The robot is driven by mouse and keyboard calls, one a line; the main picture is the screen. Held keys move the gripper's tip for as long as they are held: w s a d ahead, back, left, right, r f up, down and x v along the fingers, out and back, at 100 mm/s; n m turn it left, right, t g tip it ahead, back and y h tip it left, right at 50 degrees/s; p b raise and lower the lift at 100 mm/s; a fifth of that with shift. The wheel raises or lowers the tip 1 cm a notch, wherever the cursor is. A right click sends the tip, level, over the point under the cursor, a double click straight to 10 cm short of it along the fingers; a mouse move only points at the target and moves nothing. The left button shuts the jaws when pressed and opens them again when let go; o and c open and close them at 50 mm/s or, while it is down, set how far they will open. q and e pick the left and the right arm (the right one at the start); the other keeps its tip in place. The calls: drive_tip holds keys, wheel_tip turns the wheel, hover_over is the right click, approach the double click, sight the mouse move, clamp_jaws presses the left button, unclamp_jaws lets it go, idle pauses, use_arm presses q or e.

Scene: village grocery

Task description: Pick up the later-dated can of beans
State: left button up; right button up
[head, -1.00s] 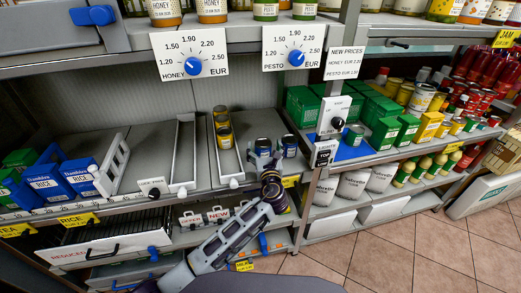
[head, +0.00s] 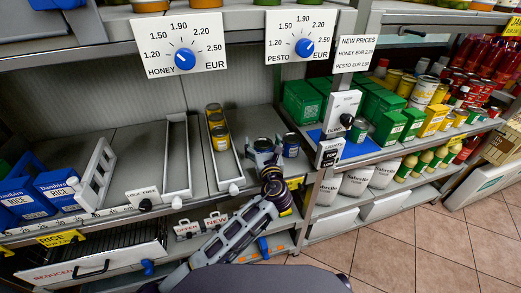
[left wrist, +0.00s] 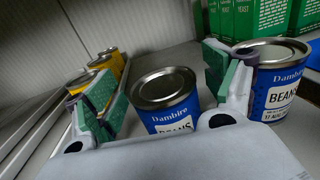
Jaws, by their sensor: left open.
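The left gripper also shows in the head view (head: 268,168). My right gripper is out of view.
Green boxes (left wrist: 262,18) stand behind the right can. A grey post (head: 325,195) and a blind switch panel (head: 341,112) are to the right. The shelf behind the left can looks clear.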

use_arm(q)
drive_tip(key=shift+c, duration=0.3)
drive_tip(key=shift+r, duration=0.1)
drive_tip(key=c, duration=1.2)
